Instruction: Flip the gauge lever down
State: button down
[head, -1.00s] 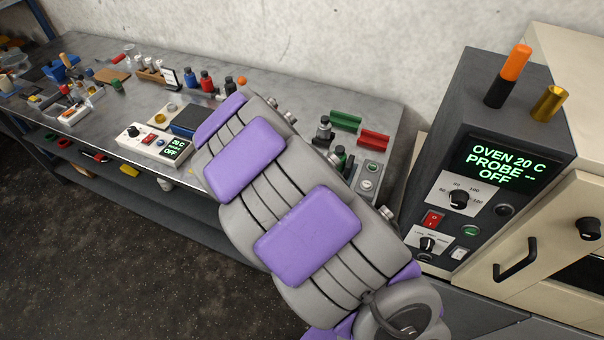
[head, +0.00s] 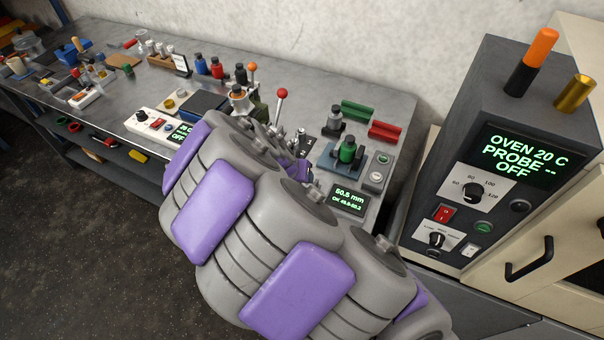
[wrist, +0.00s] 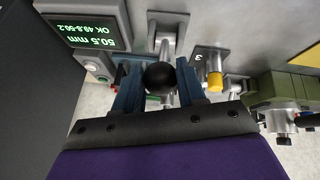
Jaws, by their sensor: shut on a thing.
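The gauge lever's black ball knob (wrist: 160,77) sits between my fingers in the wrist view, with a metal rod and bracket behind it. My gripper (wrist: 157,80) is shut on this knob, one blue finger on each side. In the wrist view the gauge display (wrist: 88,32) reads 50.5 mm, OK 49.8-50.2. The display also shows in the head view (head: 350,201), right of my arm. In the head view my arm hides the knob and most of my gripper.
A yellow-tipped part (wrist: 215,82) by a plate marked 3 and a green device (wrist: 283,92) are close by. The grey oven controller (head: 490,150) is at right.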

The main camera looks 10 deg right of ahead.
jog(key=shift+s+f, duration=0.2)
jog(key=shift+f, duration=0.05)
